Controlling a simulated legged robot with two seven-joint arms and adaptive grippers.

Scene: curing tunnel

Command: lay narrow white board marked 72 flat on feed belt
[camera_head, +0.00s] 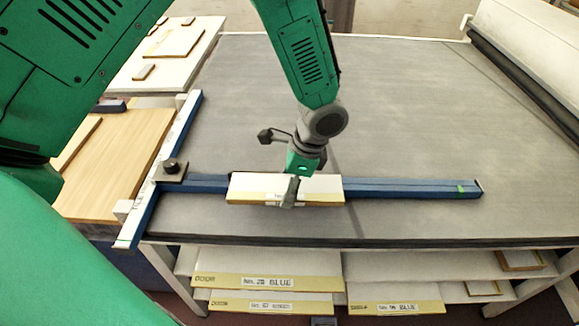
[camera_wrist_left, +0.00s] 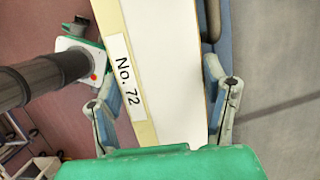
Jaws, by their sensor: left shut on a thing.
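The narrow white board marked 72 (camera_head: 327,185) has a yellow front edge and is in my left gripper (camera_head: 291,190), above or against the blue bar near the front of the grey feed belt (camera_head: 400,110). It looks roughly level; I cannot tell whether it touches the belt or the bar. In the left wrist view the board (camera_wrist_left: 170,60) shows its label "No. 72" between the two fingers of the left gripper (camera_wrist_left: 165,105). Its lower end is hidden by my green gripper body. My right gripper is not in view.
A blue bar (camera_head: 410,188) lies across the belt front, joined to a blue rail (camera_head: 185,125) on the left edge. Left are tan boards (camera_head: 125,150) and a white table (camera_head: 150,70). Labelled boards (camera_head: 270,283) fill shelves below. The belt behind the bar is clear.

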